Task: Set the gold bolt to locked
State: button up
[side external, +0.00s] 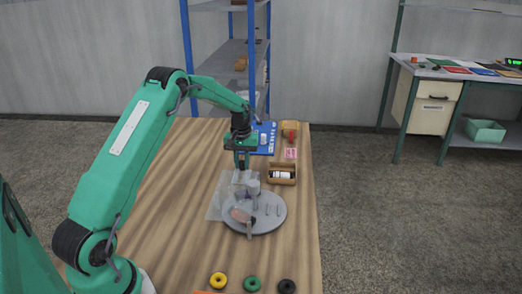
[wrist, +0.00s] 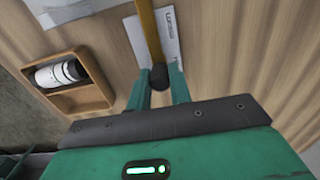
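In the wrist view a slim gold bar (wrist: 150,32), which looks like the gold bolt, runs down from the top edge to a dark rounded end (wrist: 159,77). The two green fingers of my gripper (wrist: 158,84) stand apart, one on each side of the dark end. Whether they touch it I cannot tell. In the side view my gripper (side external: 241,161) points down over the table, behind the grey disc. The gold bar cannot be made out there.
A grey round plate with small upright parts (side external: 266,222) stands on the table (side external: 180,215) near my gripper. A wooden tray (side external: 283,182) holding a bottle is to its right; it also shows in the wrist view (wrist: 98,72). A blue board (side external: 266,143) lies behind.

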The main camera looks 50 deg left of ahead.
grip_shut()
jog(key=shift+s+d, duration=1.6)
jog(key=o, duration=0.7)
grip_release()
jog(key=shift+r, duration=0.1)
